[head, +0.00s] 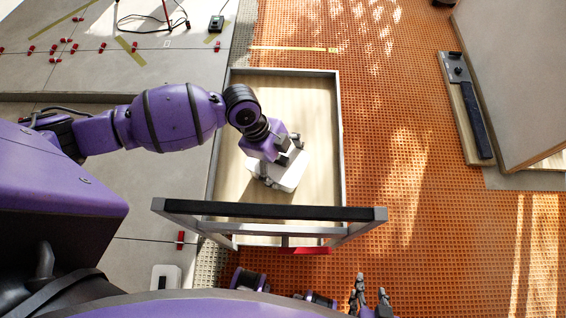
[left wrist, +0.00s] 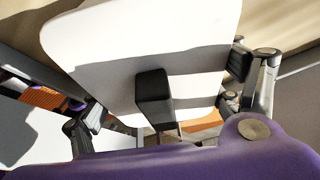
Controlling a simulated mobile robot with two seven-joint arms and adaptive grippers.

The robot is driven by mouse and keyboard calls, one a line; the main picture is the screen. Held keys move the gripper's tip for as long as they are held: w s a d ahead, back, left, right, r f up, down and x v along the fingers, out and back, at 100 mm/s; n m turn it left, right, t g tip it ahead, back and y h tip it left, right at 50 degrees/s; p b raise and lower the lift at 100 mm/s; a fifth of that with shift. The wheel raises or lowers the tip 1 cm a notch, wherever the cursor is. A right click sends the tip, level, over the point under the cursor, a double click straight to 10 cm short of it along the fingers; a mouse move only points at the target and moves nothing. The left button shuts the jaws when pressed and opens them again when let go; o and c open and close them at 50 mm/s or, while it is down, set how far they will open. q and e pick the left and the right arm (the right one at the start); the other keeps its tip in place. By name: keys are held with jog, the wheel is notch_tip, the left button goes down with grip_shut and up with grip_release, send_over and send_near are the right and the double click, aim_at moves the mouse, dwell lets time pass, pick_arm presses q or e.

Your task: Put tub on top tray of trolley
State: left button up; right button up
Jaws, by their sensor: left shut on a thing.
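The white tub (head: 290,176) is over the pale wooden top tray of the trolley (head: 305,100), inside its grey rim in the head view. I cannot tell whether it touches the tray. My left gripper (head: 281,158) is shut on the tub and hides part of it. In the left wrist view the tub (left wrist: 110,45) fills the middle, with a finger at each side of it. My right gripper (head: 371,292) is at the bottom edge of the head view, its fingers apart and empty, in front of the trolley's handle side.
The trolley's black handle bar (head: 270,211) crosses its near side. Orange matting (head: 400,130) lies to the right, with a dark-handled tool (head: 468,105) beside a large panel (head: 515,70). Grey tiles with red clips (head: 73,48) lie to the left. A white object (head: 166,277) is at lower left.

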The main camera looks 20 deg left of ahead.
pick_arm(q)
jog(key=o, duration=2)
jog(key=p+v, duration=0.1)
jog(key=v, duration=1.1)
jog(key=shift+r, duration=0.1)
